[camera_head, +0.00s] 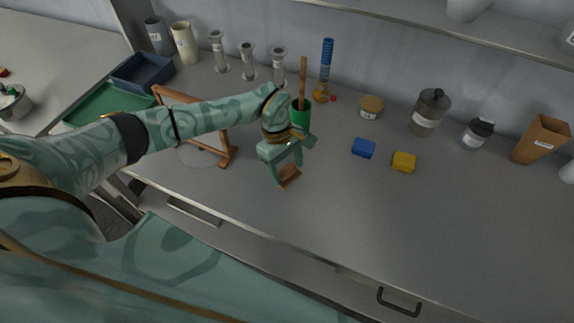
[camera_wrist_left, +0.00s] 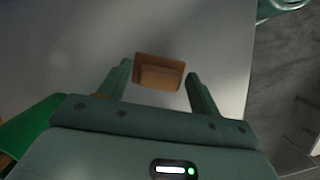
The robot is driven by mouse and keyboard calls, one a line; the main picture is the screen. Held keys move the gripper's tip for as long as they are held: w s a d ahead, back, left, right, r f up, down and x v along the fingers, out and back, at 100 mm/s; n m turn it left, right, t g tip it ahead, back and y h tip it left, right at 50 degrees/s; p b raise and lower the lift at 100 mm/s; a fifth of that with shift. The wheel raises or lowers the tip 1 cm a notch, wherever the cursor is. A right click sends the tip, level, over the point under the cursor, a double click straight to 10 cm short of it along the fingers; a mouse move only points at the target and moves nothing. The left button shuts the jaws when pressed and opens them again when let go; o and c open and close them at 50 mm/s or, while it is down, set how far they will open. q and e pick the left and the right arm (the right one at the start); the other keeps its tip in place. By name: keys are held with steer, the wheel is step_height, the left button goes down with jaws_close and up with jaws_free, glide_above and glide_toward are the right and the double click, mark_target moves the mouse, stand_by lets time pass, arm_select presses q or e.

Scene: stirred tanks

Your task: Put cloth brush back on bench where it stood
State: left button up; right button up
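The cloth brush (camera_head: 290,179), a small brown wooden block with a raised grip, is on or just above the grey bench (camera_head: 345,205), below my left gripper (camera_head: 288,172). In the left wrist view the brush (camera_wrist_left: 158,73) shows between and just beyond the two fingertips, with a gap on each side. My left gripper is open and points down at it. Whether the brush touches the bench cannot be told for sure. My right gripper is not in view.
A green cup (camera_head: 301,117) with a wooden handle stands close behind my left gripper. A wooden frame (camera_head: 226,152) stands to the left. A blue block (camera_head: 363,148) and a yellow block (camera_head: 403,162) lie to the right. Bottles and jars line the wall. The front right bench is clear.

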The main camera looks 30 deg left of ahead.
arm_select(q)
steer(key=v, duration=1.2)
